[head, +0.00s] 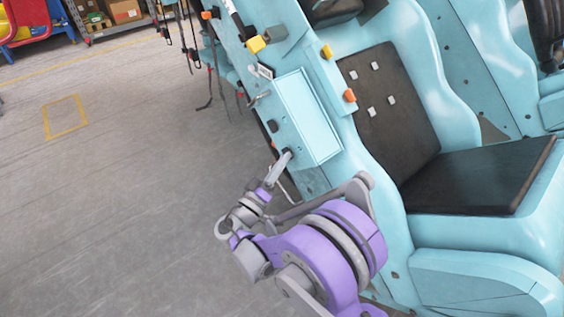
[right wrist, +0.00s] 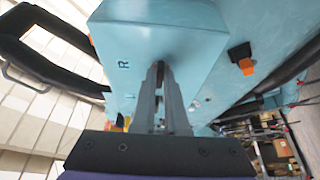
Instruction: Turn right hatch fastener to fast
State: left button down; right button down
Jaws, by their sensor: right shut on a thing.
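The teal coaster train car has a pale blue raised hatch box (head: 308,112) on its side panel. My right gripper (head: 287,156) reaches up to the panel at the hatch's lower left corner. Its fingers are shut on a small dark part there, which I take to be the right hatch fastener; the fingers mostly hide it, so its turn angle cannot be told. In the right wrist view my right gripper (right wrist: 163,72) has its narrow fingers close together against the teal body, next to a dark letter R. My left gripper is not in view.
Metal latch handles (head: 262,71) sit on the panel above the hatch. A black seat (head: 470,178) lies to the right. Grey floor (head: 110,200) is open at left.

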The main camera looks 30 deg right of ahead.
jog(key=c, duration=0.9)
grip_release()
jog(key=shift+c, duration=0.2)
jog(key=v, duration=1)
jog(key=shift+s+a+f, duration=0.2)
jog(key=shift+a, duration=0.1)
